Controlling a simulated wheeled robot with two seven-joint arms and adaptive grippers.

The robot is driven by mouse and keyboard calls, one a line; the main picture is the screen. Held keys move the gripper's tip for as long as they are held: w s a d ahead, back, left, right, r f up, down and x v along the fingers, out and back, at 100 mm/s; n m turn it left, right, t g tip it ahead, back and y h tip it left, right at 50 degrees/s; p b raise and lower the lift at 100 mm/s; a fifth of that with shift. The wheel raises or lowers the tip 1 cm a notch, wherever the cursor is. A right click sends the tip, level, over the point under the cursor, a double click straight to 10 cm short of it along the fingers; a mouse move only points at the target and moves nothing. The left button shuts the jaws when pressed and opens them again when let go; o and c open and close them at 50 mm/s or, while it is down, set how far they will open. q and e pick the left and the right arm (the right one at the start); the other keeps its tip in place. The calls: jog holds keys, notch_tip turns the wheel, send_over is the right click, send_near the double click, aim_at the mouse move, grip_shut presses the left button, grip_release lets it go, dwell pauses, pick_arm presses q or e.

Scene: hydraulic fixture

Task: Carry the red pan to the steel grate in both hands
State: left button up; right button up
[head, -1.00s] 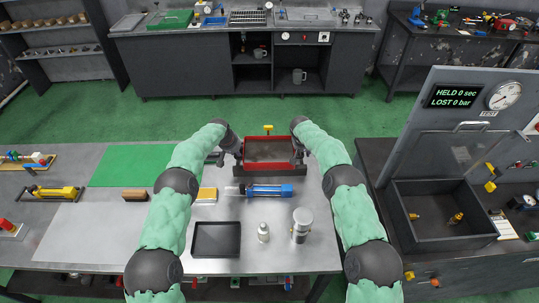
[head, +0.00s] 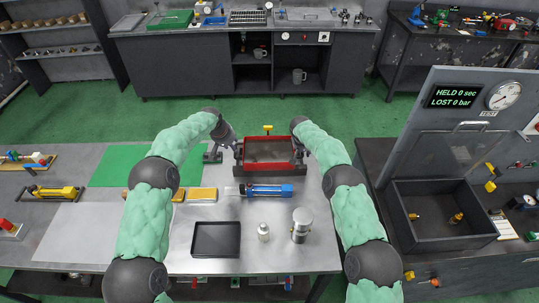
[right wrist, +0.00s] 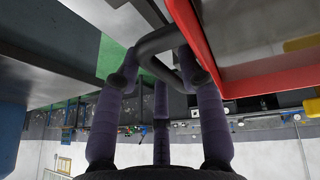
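The red pan (head: 269,168) sits level at the far edge of the near steel table, with a dark grey inside. My right gripper (head: 300,138) is at its right end. In the right wrist view its fingers (right wrist: 160,70) bend around the pan's black handle (right wrist: 165,42), beside the red wall. My left gripper (head: 229,138) is close to the pan's left end; its fingers are too small and dark to read. A slatted metal panel (head: 248,17) on the back bench may be the steel grate; I cannot be sure.
A blue cylinder (head: 268,190) lies just in front of the pan. A black tray (head: 216,239), a white bottle (head: 263,232) and a steel canister (head: 301,225) stand nearer. An open dark box (head: 440,232) is at right. Green floor separates the table from the back bench.

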jog(key=v, duration=1.2)
dwell(0.4)
